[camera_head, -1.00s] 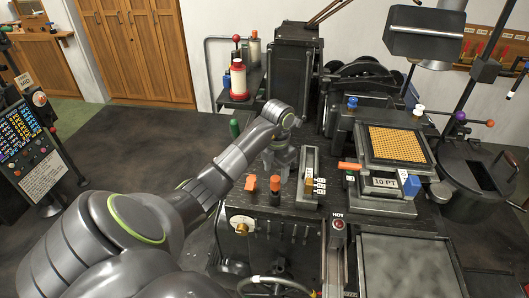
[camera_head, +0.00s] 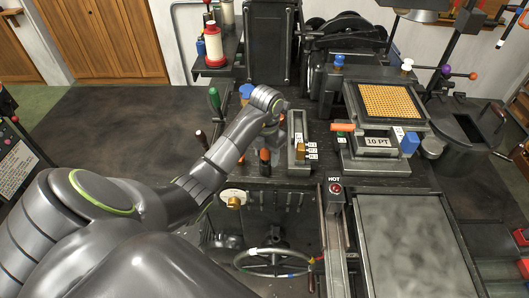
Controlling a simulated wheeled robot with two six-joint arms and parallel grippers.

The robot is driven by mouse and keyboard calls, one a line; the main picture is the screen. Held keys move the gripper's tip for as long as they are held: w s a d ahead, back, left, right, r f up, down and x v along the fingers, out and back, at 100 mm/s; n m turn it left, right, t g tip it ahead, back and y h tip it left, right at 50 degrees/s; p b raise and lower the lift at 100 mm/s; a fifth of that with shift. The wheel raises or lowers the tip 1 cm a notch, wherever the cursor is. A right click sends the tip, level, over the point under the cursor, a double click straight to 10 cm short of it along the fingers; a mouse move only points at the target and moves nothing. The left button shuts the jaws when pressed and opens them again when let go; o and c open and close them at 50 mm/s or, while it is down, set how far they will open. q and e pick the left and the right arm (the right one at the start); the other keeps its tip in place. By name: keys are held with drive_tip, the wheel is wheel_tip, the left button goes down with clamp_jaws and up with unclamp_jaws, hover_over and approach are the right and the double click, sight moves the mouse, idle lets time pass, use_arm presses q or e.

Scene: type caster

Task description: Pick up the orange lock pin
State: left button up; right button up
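Several orange parts show, and I cannot tell for sure which is the lock pin. A horizontal orange bar (camera_head: 342,127) sticks out at the left of the "10 PT" block (camera_head: 377,141). An upright orange-topped peg (camera_head: 265,155) stands on the dark machine top, left of the slotted slide. A smaller orange knob (camera_head: 241,160) is partly hidden by my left arm. My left gripper (camera_head: 270,146) points down just behind the upright peg. Its fingertips are too small and dark to tell open from shut or whether it touches anything. My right gripper is out of view.
A slotted slide (camera_head: 298,130) with a brass piece stands right of my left gripper. A handwheel (camera_head: 278,262) is below. A grey plate (camera_head: 408,240) lies at lower right, beside the "HOT" button (camera_head: 335,188).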

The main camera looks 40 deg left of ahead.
use_arm(q)
drive_tip(key=shift+c, duration=1.3)
drive_tip(key=shift+a, duration=0.1)
drive_tip(key=shift+c, duration=1)
drive_tip(key=shift+a+f, duration=0.1)
drive_tip(key=shift+a, duration=0.05)
drive_tip(key=shift+c, duration=2.2)
wheel_tip(320, 180, up, 10)
drive_tip(key=p, duration=0.9)
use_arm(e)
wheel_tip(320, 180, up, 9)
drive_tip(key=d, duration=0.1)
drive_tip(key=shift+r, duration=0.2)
